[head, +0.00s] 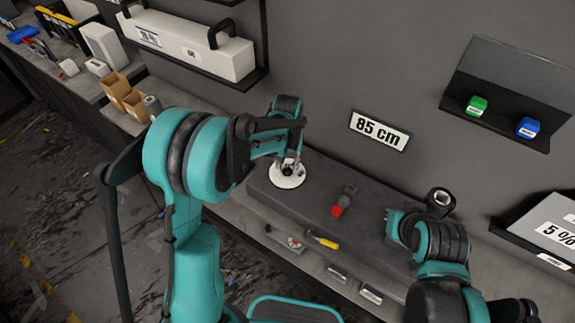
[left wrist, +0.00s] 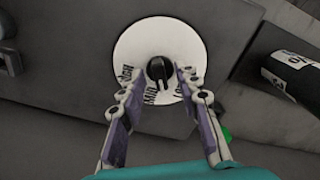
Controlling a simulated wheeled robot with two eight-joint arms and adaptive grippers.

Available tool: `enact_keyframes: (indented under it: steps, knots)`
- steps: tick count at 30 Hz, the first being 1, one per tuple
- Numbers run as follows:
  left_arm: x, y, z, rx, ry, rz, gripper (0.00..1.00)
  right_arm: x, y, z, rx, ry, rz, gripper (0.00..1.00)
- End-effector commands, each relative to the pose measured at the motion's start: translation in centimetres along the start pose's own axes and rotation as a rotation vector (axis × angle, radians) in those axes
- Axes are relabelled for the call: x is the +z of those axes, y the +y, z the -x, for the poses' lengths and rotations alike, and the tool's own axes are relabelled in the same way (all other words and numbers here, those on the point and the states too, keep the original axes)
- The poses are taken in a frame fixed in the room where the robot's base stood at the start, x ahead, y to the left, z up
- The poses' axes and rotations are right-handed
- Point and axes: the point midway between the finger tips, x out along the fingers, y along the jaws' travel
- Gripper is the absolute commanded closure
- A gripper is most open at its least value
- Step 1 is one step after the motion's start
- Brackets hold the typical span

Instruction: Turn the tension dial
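The tension dial is a round white plate (left wrist: 140,55) with dark lettering and a small black knob (left wrist: 159,70) at its middle. In the head view the white plate (head: 287,175) sits at the left end of a dark grey block. My left gripper (left wrist: 161,80) points at the dial, its two fingers apart on either side of the knob. I cannot tell whether the fingertips touch it. The left gripper also shows above the dial in the head view (head: 289,162). My right arm is at the lower right of the head view; its fingers cannot be made out.
A red-and-grey object (head: 341,205) stands on the grey block (head: 300,204), right of the dial. A yellow-handled tool (head: 322,240) lies in front. An "85 cm" sign (head: 380,131) is on the wall. A dark cylinder (left wrist: 292,72) lies right of the dial.

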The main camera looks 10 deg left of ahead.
Motion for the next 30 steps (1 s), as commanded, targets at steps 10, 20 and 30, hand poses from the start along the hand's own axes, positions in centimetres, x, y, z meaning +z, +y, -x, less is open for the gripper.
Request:
enact_keyframes:
  steps: [10,20,30]
  knots:
    - [0.0,0.0,0.05,0.0,0.0,0.0,1.0,-0.02,0.0,0.02,0.0,0.0,0.0,1.0]
    - [0.01,0.0,0.04,0.0,0.0,-0.032,1.0,0.05,0.0,-0.07,0.0,0.0,0.0,1.0]
    - [0.0,0.01,-0.01,0.0,0.0,-0.243,1.0,0.37,0.0,-0.53,0.0,0.0,0.0,1.0]
